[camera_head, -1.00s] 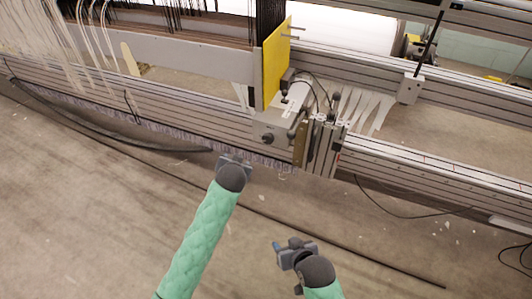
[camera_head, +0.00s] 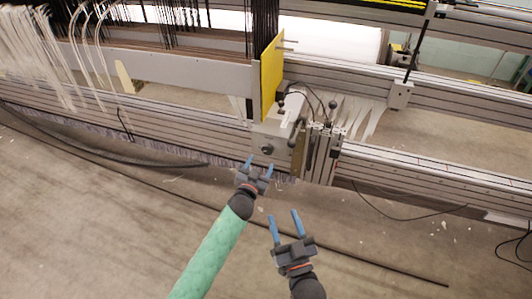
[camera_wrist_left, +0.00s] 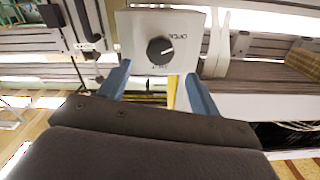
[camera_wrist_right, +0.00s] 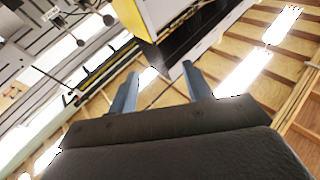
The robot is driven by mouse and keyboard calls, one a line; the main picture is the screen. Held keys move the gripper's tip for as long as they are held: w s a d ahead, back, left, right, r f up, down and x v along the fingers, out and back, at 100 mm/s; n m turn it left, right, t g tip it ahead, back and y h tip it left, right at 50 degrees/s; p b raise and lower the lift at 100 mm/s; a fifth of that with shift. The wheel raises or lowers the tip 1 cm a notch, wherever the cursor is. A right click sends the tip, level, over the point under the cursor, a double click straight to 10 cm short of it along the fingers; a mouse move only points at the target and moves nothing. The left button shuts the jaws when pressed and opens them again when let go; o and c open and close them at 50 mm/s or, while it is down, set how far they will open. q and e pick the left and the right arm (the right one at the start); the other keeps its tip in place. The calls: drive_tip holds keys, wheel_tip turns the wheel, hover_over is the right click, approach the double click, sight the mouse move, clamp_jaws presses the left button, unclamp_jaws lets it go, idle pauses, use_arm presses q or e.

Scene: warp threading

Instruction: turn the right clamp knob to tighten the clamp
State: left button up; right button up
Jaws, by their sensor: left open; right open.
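A dark round clamp knob (camera_head: 267,149) sits on the front of a pale clamp box (camera_head: 280,128) on the loom rail. In the left wrist view the knob (camera_wrist_left: 160,48) has a light pointer line and faint print around it on a white plate (camera_wrist_left: 128,40). My left gripper (camera_head: 259,166) is open and empty, just below and in front of the knob, with its blue fingers pointing up toward it and apart from it. My right gripper (camera_head: 285,222) is open and empty, lower and to the right, with its fingers pointing up, clear of the rail.
A yellow plate (camera_head: 271,73) stands above the clamp box. Metal blocks (camera_head: 318,150) stand on the rail right of the knob. Dark cables (camera_head: 365,262) lie on the floor. Open concrete floor (camera_head: 100,220) lies in front of the rail.

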sight(267, 151)
use_arm(q)
drive_tip(key=x, duration=0.6)
drive_tip(key=shift+w+b, duration=0.15)
drive_tip(key=shift+b, duration=0.2)
drive_tip(key=shift+w+d, duration=0.2)
drive_tip(key=shift+w, duration=0.3)
use_arm(e)
wheel_tip(267, 151, up, 8)
drive_tip(key=s+t, duration=0.1)
drive_tip(key=t, duration=0.2)
drive_tip(key=shift+s+d+r+y, duration=0.15)
drive_tip(key=shift+d+y, duration=0.15)
drive_tip(key=shift+d, duration=0.15)
use_arm(q)
drive_tip(key=c, duration=1)
